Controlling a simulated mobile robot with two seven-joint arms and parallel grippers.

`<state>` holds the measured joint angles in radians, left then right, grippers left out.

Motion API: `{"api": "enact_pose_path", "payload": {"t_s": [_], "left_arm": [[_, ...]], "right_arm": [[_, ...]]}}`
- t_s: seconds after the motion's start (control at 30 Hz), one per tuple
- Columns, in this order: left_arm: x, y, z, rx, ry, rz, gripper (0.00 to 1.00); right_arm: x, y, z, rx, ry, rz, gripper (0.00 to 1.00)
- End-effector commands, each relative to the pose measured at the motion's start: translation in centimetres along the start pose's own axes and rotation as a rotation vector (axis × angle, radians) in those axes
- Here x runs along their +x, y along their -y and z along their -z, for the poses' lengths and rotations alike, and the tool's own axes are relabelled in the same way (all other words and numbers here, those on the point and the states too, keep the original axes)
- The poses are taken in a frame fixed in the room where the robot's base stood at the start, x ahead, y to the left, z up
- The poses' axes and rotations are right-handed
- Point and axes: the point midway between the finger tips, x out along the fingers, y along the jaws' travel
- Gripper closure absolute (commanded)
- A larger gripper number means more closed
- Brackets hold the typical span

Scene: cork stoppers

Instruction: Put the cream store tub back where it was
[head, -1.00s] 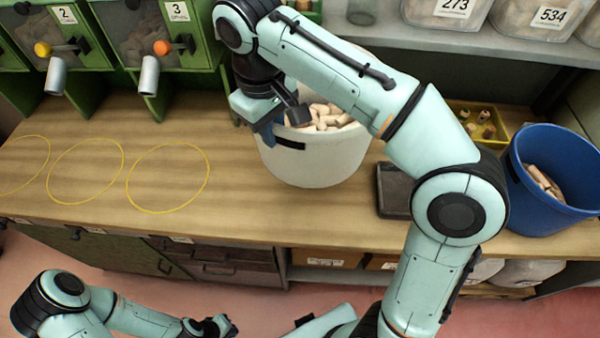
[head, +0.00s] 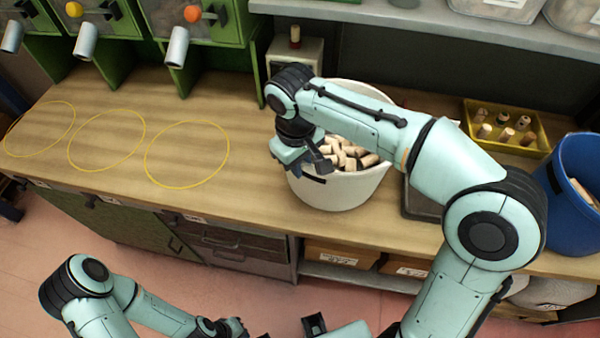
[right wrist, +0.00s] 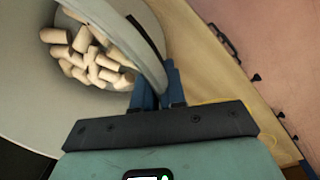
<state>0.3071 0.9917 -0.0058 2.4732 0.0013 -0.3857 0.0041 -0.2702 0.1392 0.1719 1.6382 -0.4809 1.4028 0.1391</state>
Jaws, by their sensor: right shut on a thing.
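The cream store tub (head: 342,195) is a large pale bucket of corks near the bench's front edge in the head view. It looks upright; whether its base touches the bench I cannot tell. My right gripper (head: 312,168) is shut on its left rim. In the right wrist view, the blue fingers (right wrist: 158,88) pinch the tub wall (right wrist: 132,45), with corks (right wrist: 88,55) inside. My forearm hides part of the tub's right side.
Three yellow rings (head: 187,187) mark clear wood to the left. Green dispensers with spouts (head: 177,48) stand behind them. A grey box (head: 295,52) is behind the tub. Right of it are a dark tray (head: 421,207), a yellow tray (head: 540,146) and a blue tub (head: 570,205).

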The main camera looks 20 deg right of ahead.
Motion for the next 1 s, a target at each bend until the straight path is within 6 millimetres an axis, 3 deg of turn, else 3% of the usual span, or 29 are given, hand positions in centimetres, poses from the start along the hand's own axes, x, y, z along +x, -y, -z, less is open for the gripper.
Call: {"api": "enact_pose_path", "payload": {"t_s": [0.2,0.63,0.73,1.0], "left_arm": [[0.8,0.4,-0.2,-0.001,0.004,0.002,1.00],[0.9,0.5,-0.3,-0.002,0.005,0.002,1.00],[0.9,0.4,-0.3,-0.002,0.005,0.002,1.00],[0.9,0.4,-0.3,-0.002,0.005,0.002,1.00]], "right_arm": [[3.1,0.2,-0.1,-0.001,0.003,-0.001,1.00],[3.6,0.2,0.0,0.000,0.000,-0.001,1.00],[3.6,0.3,0.0,0.000,0.003,0.000,0.64],[3.6,0.3,-0.1,0.000,0.003,0.000,0.64]]}}
